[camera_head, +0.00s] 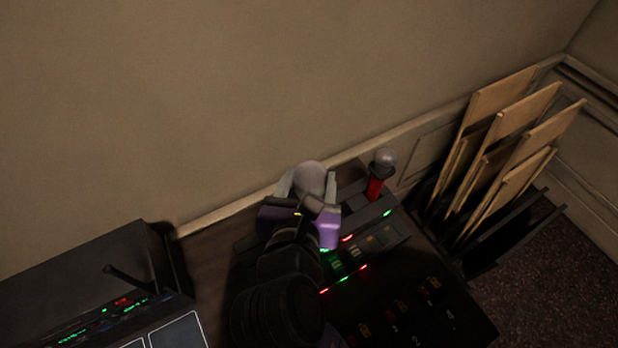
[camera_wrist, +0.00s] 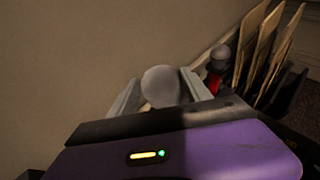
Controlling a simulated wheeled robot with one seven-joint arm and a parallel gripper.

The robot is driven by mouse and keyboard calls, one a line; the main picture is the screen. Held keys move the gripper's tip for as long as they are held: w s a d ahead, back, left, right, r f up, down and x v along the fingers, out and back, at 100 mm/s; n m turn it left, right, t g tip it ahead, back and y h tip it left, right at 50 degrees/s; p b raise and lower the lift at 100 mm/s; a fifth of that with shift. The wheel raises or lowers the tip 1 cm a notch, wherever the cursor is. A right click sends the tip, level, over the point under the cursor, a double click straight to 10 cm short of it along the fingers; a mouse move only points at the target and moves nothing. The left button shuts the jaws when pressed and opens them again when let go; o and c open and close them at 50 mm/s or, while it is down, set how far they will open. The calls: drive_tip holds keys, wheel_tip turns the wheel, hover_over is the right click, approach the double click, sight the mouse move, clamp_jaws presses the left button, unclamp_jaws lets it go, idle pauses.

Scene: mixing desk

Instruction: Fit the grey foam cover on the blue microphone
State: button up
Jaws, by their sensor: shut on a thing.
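My gripper (camera_head: 309,182) is shut on a rounded grey foam cover (camera_head: 312,171), one pale finger on each side of it. In the wrist view the cover (camera_wrist: 161,84) sits between the two fingers (camera_wrist: 160,93), with its top standing clear above them. Its lower part is hidden behind the purple gripper body. I do not see the blue microphone in either view; my gripper and arm hide the desk below the cover. I cannot tell whether the cover touches anything beneath it.
A red microphone (camera_head: 375,188) with a grey head stands upright just right of my gripper, by a dark unit with lit controls (camera_head: 362,252). Several wooden panels (camera_head: 510,115) lean in a rack further right. A black console (camera_head: 80,290) is at left. The wall is close behind.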

drive_tip(key=shift+f+b, duration=0.7)
drive_tip(key=shift+f, duration=1.95)
idle(0.4)
drive_tip(key=o, duration=1.4)
drive_tip(key=o, duration=0.4)
